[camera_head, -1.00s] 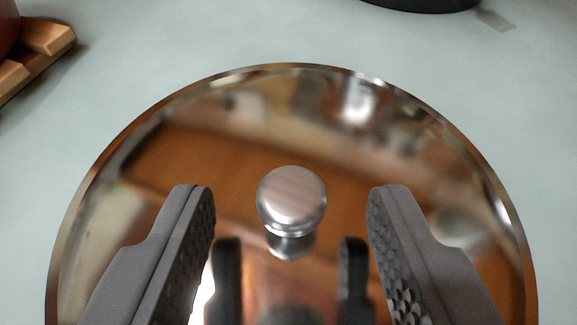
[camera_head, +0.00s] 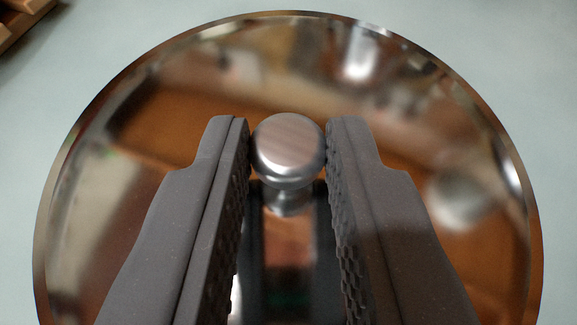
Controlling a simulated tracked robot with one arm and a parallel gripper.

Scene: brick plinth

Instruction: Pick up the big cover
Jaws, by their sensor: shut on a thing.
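The big cover (camera_head: 130,210) is a round, mirror-shiny metal lid that fills most of the view, its near edge cut off by the frame. It appears to lie flat on the pale surface. A round silver knob (camera_head: 288,148) stands up at its middle. My gripper (camera_head: 288,150) is shut on the knob, with one dark textured finger touching it on the left and the other on the right. The dark shapes below the knob are the fingers' reflections in the cover.
The pale grey-blue surface (camera_head: 510,50) is bare around the cover. A wooden slatted piece (camera_head: 22,20) shows in the top left corner, apart from the cover. The brown and white patches on the cover are reflections.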

